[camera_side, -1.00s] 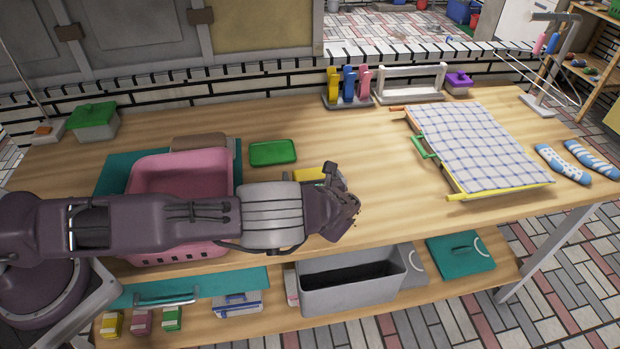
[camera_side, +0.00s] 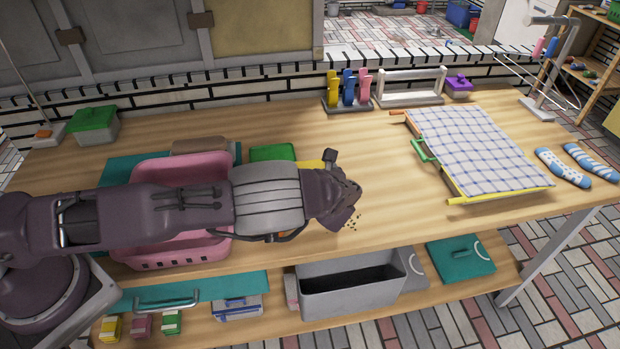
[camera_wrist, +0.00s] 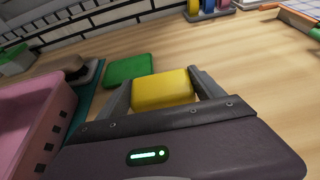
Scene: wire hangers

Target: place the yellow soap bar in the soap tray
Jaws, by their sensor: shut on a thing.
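The yellow soap bar (camera_wrist: 163,92) sits between the two fingers of my gripper (camera_wrist: 158,80) in the wrist view, and my gripper is shut on it. In the side view only a thin strip of the soap bar (camera_side: 311,164) shows past my wrist. The flat green tray (camera_side: 272,152), which looks like the soap tray, lies on the table left of the soap bar and a little farther back. Its near part is hidden by my arm in the side view. The wrist view shows the green tray (camera_wrist: 130,69) empty, just beyond and left of the soap.
A pink basket (camera_side: 180,168) stands left of my gripper, under my arm. A brown item (camera_side: 199,146) lies behind it on a teal mat (camera_side: 119,170). A checked cloth (camera_side: 475,147) covers a rack at right.

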